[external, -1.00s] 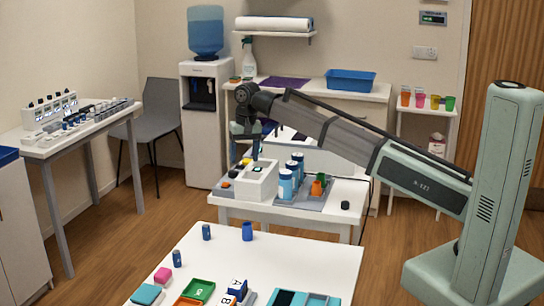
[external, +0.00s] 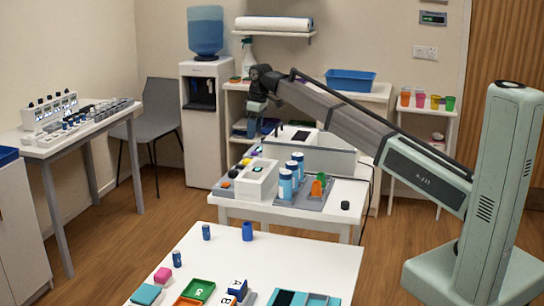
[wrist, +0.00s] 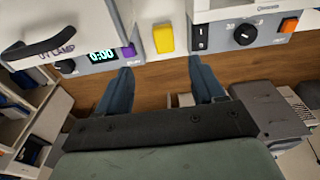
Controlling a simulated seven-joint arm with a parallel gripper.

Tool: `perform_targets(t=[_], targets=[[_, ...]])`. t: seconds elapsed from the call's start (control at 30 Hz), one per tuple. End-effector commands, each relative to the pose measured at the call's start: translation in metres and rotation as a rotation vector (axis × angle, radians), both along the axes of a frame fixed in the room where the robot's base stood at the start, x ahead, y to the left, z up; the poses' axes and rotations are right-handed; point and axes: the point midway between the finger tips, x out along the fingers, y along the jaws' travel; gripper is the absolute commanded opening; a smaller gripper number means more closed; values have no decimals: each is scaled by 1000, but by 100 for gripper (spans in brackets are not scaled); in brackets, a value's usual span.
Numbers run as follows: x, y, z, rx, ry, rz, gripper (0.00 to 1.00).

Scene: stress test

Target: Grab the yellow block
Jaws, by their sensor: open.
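The yellow block (wrist: 163,38) lies on a white surface in the wrist view, in the gap between two devices. In the external view a small yellow patch (external: 247,161) shows behind the white box on the middle table; it looks like the same block. My gripper (wrist: 161,72) is open and empty, its two dark blue fingers spread wide. The block is beyond the fingertips and between their lines, not touched. In the external view my gripper (external: 255,125) hangs above the far left part of that table.
The UV lamp (wrist: 55,45), with a handle and lit display, stands left of the block. A device with a black knob (wrist: 245,34) and orange button stands right. Blue-white bottles (external: 286,185) stand on the middle table (external: 300,220). Wooden floor shows below the table edge.

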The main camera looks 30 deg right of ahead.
Motion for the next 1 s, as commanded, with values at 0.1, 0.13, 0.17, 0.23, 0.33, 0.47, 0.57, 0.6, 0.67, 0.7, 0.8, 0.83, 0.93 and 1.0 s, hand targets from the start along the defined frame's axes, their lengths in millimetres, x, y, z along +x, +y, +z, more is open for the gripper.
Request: perform_targets(t=[0.1,0.13,0.17,0.23,0.33,0.47,0.57,0.6,0.67,0.7,0.8,0.83,0.93,1.0], targets=[[0,2,-18,-1,2,-1,68],[1,2,-22,0,1,-1,68],[1,2,-27,-1,2,-1,68],[2,4,-40,-1,3,-1,68],[4,5,-56,-1,2,-2,68],[5,7,-71,-1,1,-2,68],[6,8,-75,0,0,-2,68],[6,8,-77,0,0,-2,68],[6,9,-79,0,0,-2,68],[6,10,-82,-1,1,-2,68],[7,13,-93,-1,2,-2,68],[7,14,-97,-1,2,-2,68],[8,17,-110,-1,2,-3,68],[8,18,-119,-1,2,-3,68]])
